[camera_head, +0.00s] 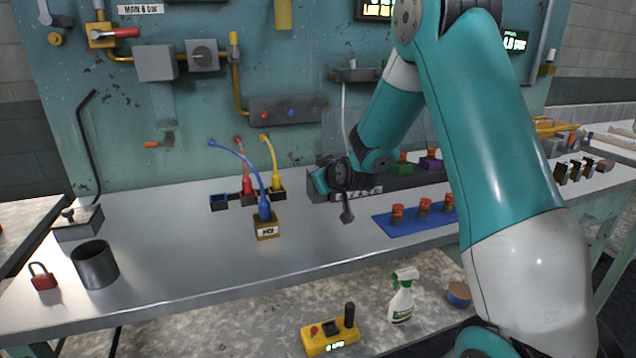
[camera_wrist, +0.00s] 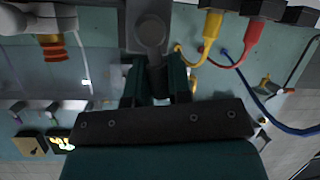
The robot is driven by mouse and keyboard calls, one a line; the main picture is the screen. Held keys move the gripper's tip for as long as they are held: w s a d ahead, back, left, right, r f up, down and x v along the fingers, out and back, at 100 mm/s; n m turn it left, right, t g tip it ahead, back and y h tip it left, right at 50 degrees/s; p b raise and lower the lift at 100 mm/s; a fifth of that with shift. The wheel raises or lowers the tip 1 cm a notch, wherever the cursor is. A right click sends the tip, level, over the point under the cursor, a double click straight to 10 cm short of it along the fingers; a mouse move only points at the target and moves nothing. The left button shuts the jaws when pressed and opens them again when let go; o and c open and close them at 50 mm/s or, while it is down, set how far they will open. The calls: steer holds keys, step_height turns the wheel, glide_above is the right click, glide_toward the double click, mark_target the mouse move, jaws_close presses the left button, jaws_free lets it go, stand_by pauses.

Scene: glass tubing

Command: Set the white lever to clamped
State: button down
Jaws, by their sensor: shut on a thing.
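My gripper (camera_head: 343,192) is low over the back of the bench, in front of a dark box-like fixture with a labelled front. In the wrist view my gripper (camera_wrist: 156,88) has its two dark fingers closed on a grey lever-like piece (camera_wrist: 150,34) with a rounded end. In the head view this grey piece (camera_head: 347,214) sticks out below the fingers. It looks grey in the shade, and I cannot tell for sure that it is the white lever. The fingers and wrist hide its base, and its setting cannot be read.
A blue mat (camera_head: 390,226) with several orange-topped pieces lies to the right of my gripper. A yellow block (camera_head: 266,229) with a blue plug and cable stands to the left, with red and yellow plugs behind. The bench front between them is clear.

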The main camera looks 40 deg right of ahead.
steer(key=shift+s+d+m+t+y+b, duration=0.15)
steer(key=shift+d+m+t+y+b, duration=0.3)
steer(key=shift+m+b, duration=0.6)
steer(key=shift+y, duration=0.25)
steer(key=c, duration=1.1)
jaws_free()
steer(key=shift+o, duration=0.2)
steer(key=b+v, duration=0.2)
steer(key=v, duration=1.5)
steer(key=shift+s+r, duration=0.15)
steer(key=shift+r, duration=0.05)
